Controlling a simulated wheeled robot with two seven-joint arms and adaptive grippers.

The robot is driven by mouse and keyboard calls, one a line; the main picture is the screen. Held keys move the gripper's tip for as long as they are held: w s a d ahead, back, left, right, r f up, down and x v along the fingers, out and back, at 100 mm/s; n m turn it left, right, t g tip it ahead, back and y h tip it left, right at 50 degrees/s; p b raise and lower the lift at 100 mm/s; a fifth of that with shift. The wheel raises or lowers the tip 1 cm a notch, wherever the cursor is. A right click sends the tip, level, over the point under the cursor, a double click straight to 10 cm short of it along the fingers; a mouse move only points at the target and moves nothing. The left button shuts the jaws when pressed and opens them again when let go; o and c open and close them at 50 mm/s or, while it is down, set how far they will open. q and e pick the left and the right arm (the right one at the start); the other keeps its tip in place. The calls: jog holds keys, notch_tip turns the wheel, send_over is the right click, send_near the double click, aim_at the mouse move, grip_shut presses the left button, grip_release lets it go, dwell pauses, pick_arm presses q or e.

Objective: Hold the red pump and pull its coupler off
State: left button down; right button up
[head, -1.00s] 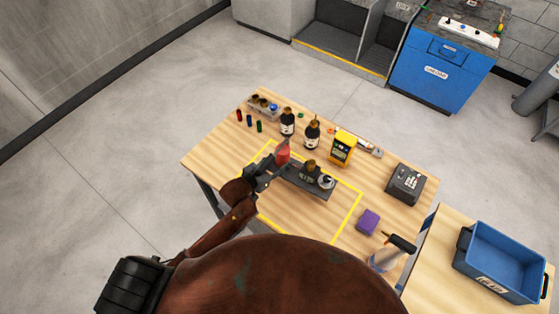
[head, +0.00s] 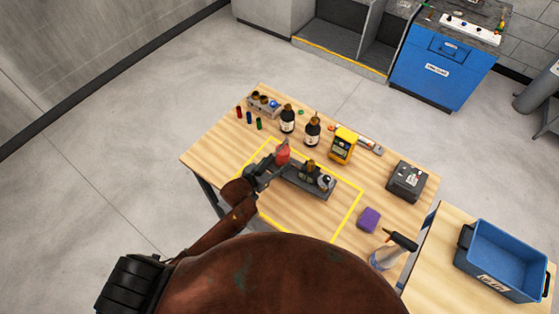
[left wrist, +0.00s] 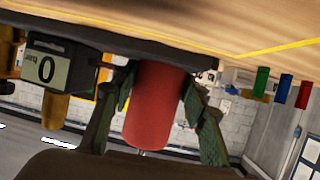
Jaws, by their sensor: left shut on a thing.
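The red pump (head: 283,156) sits at the left end of a dark base (head: 318,187) on the wooden table. In the left wrist view its red body (left wrist: 155,105) fills the space between the two fingers. My left gripper (head: 275,169) is shut on it. A brass-coloured fitting (head: 309,167) and a silver round part (head: 326,181) are on the same base. I cannot tell which part is the coupler. My right gripper is not in view.
Two dark bottles (head: 288,121) and a yellow meter (head: 342,147) stand behind the base. A purple block (head: 368,220), a spray bottle (head: 384,257) and a black box (head: 407,181) are to the right. A blue bin (head: 501,262) sits on the side table. Yellow tape (head: 352,213) outlines the work area.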

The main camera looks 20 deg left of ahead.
aim_at(277, 169)
pick_arm(q)
jog(key=shift+w+d+f+b, duration=0.15)
jog(key=shift+f+b, duration=1)
jog(key=shift+f, duration=1)
dwell(0.7)
jog(key=shift+s+a+f, duration=0.2)
jog(key=shift+f, duration=0.25)
jog(key=shift+d+r, duration=0.1)
dwell(0.6)
